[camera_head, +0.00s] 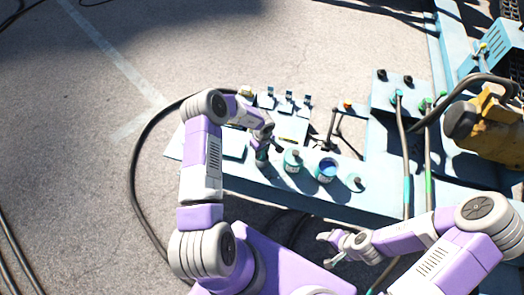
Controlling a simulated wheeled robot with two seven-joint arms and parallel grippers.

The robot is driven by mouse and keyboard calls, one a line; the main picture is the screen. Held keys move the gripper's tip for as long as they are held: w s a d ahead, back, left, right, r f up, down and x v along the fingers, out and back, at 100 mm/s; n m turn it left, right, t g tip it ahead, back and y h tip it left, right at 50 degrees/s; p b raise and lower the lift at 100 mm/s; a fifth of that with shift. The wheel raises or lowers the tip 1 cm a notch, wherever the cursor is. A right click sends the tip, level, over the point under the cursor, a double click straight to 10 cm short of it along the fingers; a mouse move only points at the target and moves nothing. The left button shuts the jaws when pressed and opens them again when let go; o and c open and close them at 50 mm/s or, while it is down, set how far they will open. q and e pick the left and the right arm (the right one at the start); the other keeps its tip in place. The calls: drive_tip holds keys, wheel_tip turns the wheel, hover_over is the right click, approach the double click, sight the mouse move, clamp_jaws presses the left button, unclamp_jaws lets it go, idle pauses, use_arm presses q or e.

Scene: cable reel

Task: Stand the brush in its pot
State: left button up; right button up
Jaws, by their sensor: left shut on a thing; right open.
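My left gripper (264,137) points down over the blue bench and is shut on a small dark thing, most likely the brush, largely hidden by the fingers. Directly below it is a small teal-green pot (261,158); I cannot tell whether the held thing is inside it or above it.
A round teal piece with a dark knob (354,182) lies near the bench's front edge (300,203). Several small fittings stand at the back of the bench. A dark cable (131,180) curves over the ground at left. Hoses and a yellow machine (476,125) crowd the right.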

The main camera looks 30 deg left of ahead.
use_arm(q)
drive_tip(key=o, duration=1)
wheel_tip(320, 180, up, 12)
drive_tip(key=p, duration=0.4)
drive_tip(key=shift+s+d, duration=0.1)
drive_tip(key=shift+d, duration=0.05)
drive_tip(key=s+d+f+m+t, duration=0.3)
drive_tip(key=s+d+f+m, duration=0.2)
drive_tip(key=s+d+m, duration=0.45)
drive_tip(key=s+d+g+h, duration=0.1)
drive_tip(key=s+d, duration=0.2)
drive_tip(key=s, duration=0.1)
drive_tip(key=s+d+m+g+h, duration=0.1)
drive_tip(key=s+d+h, duration=0.1)
drive_tip(key=s+d, duration=0.1)
drive_tip(key=s+d+h, duration=0.1)
drive_tip(key=s+d, duration=0.3)
drive_tip(key=s, duration=0.1)
drive_tip(key=shift+s+r+m+g+h, duration=0.25)
drive_tip(key=shift+s+r+g+h, duration=0.05)
drive_tip(key=shift+s+r+g, duration=0.1)
